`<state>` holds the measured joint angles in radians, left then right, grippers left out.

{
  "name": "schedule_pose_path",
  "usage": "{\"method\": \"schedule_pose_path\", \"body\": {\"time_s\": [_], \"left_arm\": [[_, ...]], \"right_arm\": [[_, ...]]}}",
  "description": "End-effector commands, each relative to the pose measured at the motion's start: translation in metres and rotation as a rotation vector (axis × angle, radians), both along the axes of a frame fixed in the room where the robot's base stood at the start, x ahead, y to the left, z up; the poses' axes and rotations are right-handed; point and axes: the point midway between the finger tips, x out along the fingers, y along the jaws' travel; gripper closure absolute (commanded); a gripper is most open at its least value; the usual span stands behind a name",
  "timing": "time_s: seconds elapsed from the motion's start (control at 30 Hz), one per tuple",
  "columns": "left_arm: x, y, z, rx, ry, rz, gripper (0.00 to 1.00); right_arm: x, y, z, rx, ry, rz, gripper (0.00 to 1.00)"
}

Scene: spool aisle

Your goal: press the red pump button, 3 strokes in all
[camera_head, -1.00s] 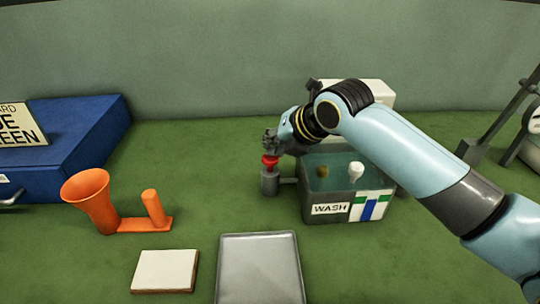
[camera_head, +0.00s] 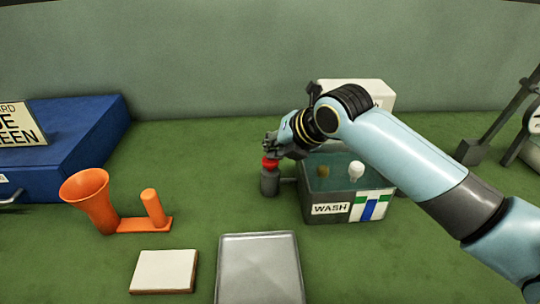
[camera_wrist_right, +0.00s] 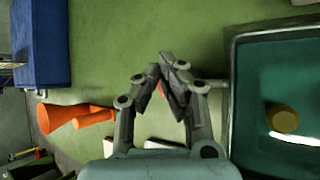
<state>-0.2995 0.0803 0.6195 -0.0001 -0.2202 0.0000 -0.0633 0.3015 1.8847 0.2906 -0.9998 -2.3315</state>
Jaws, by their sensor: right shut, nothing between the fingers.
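The red pump button (camera_head: 270,162) sits on top of a short grey cylinder (camera_head: 269,182) at the left of the wash tank (camera_head: 330,211). My right gripper (camera_head: 270,148) is shut and empty, with its fingertips right above the button; in the head view they look to be at its top, but I cannot tell whether they touch. In the right wrist view the shut fingers (camera_wrist_right: 168,60) hide most of the button, and only a sliver of red shows between them. My left gripper is not in view.
The tank holds greenish liquid, with a white knob (camera_head: 356,169) there. An orange funnel piece (camera_head: 90,196), a white tile (camera_head: 165,271) and a grey tray (camera_head: 258,268) lie at the front. A blue box (camera_head: 75,150) stands at the left.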

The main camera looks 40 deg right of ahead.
Motion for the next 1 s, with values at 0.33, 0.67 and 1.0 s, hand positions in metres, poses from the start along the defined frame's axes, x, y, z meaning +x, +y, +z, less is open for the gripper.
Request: {"method": "schedule_pose_path", "body": {"time_s": [0.33, 0.67, 1.0], "left_arm": [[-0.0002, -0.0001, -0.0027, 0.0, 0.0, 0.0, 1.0], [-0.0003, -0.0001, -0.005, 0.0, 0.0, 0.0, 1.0], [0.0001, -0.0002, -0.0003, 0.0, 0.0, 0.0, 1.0]], "right_arm": [[-0.0007, 0.0002, -0.0056, 0.001, 0.002, 0.0, 1.0], [-0.0008, 0.0002, -0.0098, 0.001, 0.004, 0.0, 1.0], [-0.0009, 0.0001, -0.0057, 0.001, 0.004, 0.0, 1.0]]}}
